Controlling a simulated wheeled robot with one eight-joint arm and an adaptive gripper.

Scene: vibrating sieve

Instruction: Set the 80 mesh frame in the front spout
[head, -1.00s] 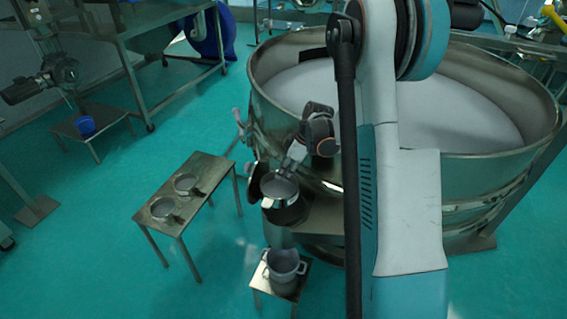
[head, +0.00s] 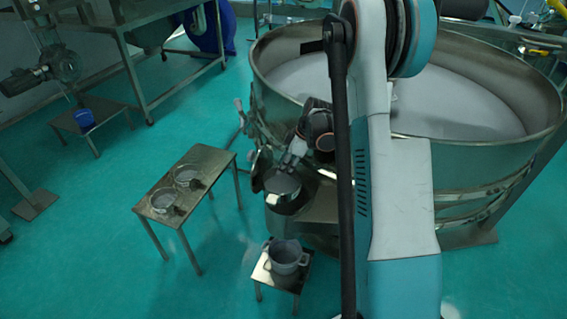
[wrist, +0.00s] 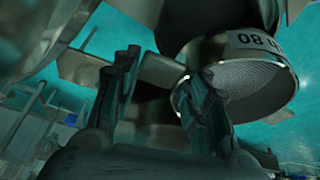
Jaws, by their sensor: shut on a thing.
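The 80 mesh frame (wrist: 238,82) is a short metal ring with a white label reading 80 and a grey mesh across it. In the head view the frame (head: 282,184) is at the front spout (head: 282,206), on the near side of the big sieve drum. Whether it is seated or just above the spout, I cannot tell. My gripper (head: 290,165) is beside it, shut on its handle. In the wrist view my gripper (wrist: 160,95) has its two fingers left of the ring, and the grip is partly hidden.
Two more round frames, one (head: 187,176) behind another (head: 165,200), lie on a steel bench (head: 205,158). A grey pot (head: 287,256) stands on a low stool below the spout. The drum (head: 470,160) fills the right side.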

